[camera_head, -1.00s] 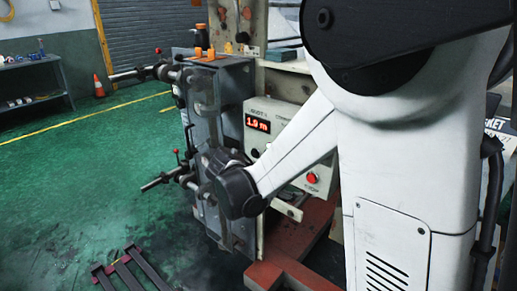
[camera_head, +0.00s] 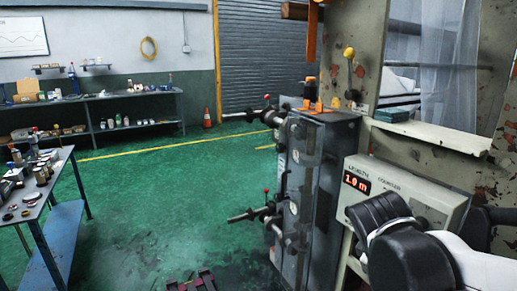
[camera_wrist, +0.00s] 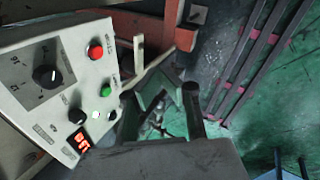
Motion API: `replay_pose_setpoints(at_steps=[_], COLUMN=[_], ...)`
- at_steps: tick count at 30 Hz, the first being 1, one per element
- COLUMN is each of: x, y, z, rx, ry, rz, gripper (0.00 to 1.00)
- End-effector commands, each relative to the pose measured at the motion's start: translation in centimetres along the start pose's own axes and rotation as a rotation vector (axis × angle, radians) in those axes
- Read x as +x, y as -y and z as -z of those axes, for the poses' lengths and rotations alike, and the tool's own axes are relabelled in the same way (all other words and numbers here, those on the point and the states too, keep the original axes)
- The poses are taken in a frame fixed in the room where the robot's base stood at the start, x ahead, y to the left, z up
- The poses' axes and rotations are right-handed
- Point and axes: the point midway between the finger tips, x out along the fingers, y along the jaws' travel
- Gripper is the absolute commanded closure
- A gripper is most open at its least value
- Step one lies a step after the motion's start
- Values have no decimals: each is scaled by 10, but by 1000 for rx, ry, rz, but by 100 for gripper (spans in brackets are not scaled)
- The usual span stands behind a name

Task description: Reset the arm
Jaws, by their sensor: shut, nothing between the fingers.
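My gripper (camera_wrist: 160,100) shows at the lower middle of the wrist view, dark and seen from behind, with nothing held. It is near the control panel (camera_wrist: 60,85), a pale box with a black dial, a red button, green buttons and a red display. The gripper itself is not clear in the head view.
A grey metal cabinet (camera_head: 325,190) with protruding handles and rods stands left of the counter box. A worn panel and shelf (camera_head: 430,138) rise behind it. Green floor (camera_head: 150,200) between is clear.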

Motion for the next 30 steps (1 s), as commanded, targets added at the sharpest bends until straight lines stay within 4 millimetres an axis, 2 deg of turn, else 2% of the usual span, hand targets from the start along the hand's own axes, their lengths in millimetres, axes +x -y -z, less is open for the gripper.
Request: replay_pose_setpoints(at_steps=[9, 15, 21, 30], x=[-42, -63, -73, -74], y=[40, 61, 70, 71], z=[-5, -5, -4, -4], rx=[450, 711, 850, 871], ry=[-240, -358, -416, -424], rz=[96, 179, 229, 237], gripper=[100, 100, 100, 100])
